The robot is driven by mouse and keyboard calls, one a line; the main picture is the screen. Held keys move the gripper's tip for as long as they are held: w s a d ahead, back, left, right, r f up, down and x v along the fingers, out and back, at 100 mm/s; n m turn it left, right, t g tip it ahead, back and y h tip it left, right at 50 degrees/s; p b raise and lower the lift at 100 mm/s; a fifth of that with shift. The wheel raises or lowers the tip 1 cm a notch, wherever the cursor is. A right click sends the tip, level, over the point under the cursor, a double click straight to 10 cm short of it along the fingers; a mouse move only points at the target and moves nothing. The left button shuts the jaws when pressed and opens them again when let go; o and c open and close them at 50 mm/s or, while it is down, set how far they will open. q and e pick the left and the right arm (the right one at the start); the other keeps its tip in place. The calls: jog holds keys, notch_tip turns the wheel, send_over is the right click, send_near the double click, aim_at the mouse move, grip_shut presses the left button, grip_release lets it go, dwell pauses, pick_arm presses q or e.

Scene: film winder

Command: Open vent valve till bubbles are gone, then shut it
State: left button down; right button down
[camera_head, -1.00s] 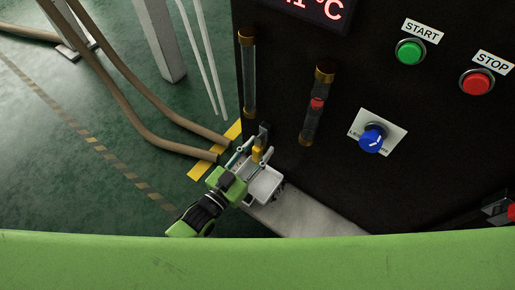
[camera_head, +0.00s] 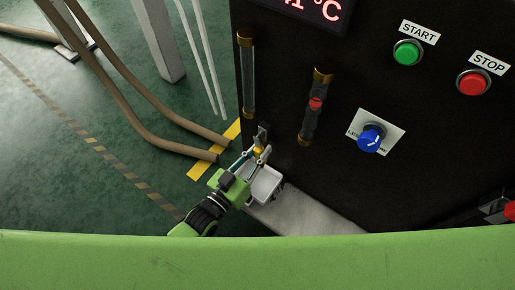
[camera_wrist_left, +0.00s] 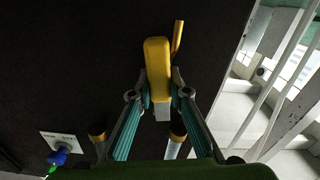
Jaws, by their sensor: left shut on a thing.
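The yellow vent valve handle (camera_wrist_left: 157,68) sits between the two fingertips of my left gripper (camera_wrist_left: 158,88) in the left wrist view. The fingers are shut on it. A thin yellow pipe (camera_wrist_left: 178,40) rises beside the handle. In the head view my left gripper (camera_head: 257,153) is at the lower left of the black cabinet, and only a little yellow of the handle shows between its fingers. A clear sight tube (camera_head: 248,78) with brass ends stands above it. Bubbles in the tube are too small to tell. My right gripper is not in view.
A small grey tray (camera_head: 265,186) lies below the valve. A second tube with a red float (camera_head: 316,104), a blue knob (camera_head: 371,138), a green START button (camera_head: 408,52) and a red STOP button (camera_head: 473,83) are on the cabinet. Brown hoses (camera_head: 130,115) run along the floor at left.

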pick_arm(q)
jog(key=n, duration=0.1)
jog(key=d+n, duration=0.1)
jog(key=n, duration=0.1)
jog(key=s+r+n, duration=0.1)
jog(key=shift+s+d+n+p, duration=0.1)
jog(key=shift+d+n+p, duration=0.2)
jog(key=shift+p, duration=0.1)
jog(key=n, duration=0.2)
jog(key=d+r+n, duration=0.1)
jog(key=shift+s+n, duration=0.3)
jog(key=shift+s, duration=0.05)
jog(key=n, duration=0.1)
jog(key=r+n, duration=0.1)
jog(key=n, duration=0.1)
jog(key=shift+s+d+r+n+p, duration=0.2)
jog(key=shift+d+n+p, duration=0.1)
jog(key=shift+p, duration=0.1)
jog(key=shift+s+d+r+n, duration=0.1)
jog(key=shift+r+n, duration=0.35)
jog(key=shift+n, duration=0.55)
jog(key=shift+r+n, duration=0.4)
jog(key=shift+n, duration=0.6)
jog(key=c, duration=1.9)
grip_release()
jog(key=v, duration=1.2)
